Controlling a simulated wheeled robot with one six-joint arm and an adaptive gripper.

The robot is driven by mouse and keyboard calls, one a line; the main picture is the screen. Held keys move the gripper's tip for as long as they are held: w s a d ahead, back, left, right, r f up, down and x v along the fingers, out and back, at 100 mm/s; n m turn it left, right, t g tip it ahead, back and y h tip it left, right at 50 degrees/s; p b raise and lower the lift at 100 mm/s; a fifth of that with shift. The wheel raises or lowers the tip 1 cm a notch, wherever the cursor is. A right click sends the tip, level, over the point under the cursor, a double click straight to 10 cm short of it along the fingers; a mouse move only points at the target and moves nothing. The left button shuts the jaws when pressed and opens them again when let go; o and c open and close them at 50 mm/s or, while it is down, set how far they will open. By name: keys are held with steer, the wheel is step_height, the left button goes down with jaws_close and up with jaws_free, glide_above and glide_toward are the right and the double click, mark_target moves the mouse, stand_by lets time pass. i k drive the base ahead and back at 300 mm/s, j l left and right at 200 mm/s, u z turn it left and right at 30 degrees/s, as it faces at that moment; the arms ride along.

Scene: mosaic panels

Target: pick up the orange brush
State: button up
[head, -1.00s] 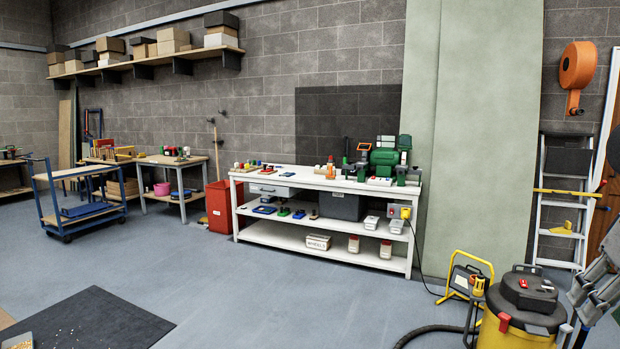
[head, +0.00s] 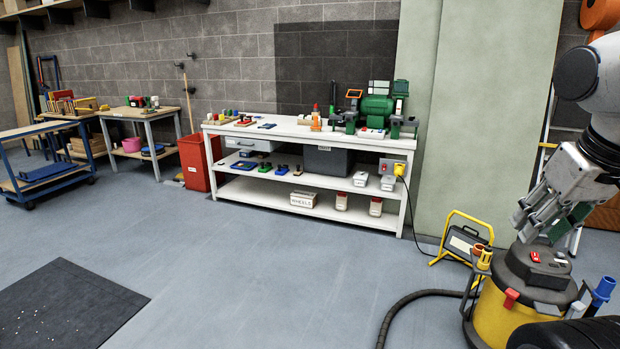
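I cannot make out an orange brush for certain. Small items stand on the top of the white bench (head: 232,126), among them an orange upright thing (head: 316,119) that looks like a bottle. Several small blue, green and dark items (head: 282,169), perhaps brushes, lie on its middle shelf; they are too small to tell apart. My gripper (head: 538,222) hangs at the right, above the yellow vacuum and well apart from the bench. Its fingers overlap in this view, so its opening is unclear.
A yellow and black vacuum (head: 505,315) with a dark hose (head: 400,305) stands at the front right. A yellow-framed lamp (head: 462,240) with a cable is near the bench's right end. A dark mat (head: 70,305) lies front left. The floor before the bench is clear.

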mark_target(315, 128)
steer(key=i, duration=4.8)
steer(key=i+u, duration=0.2)
steer(key=i, duration=0.2)
steer(key=i+l+u, duration=0.25)
steer(key=i+j, duration=0.1)
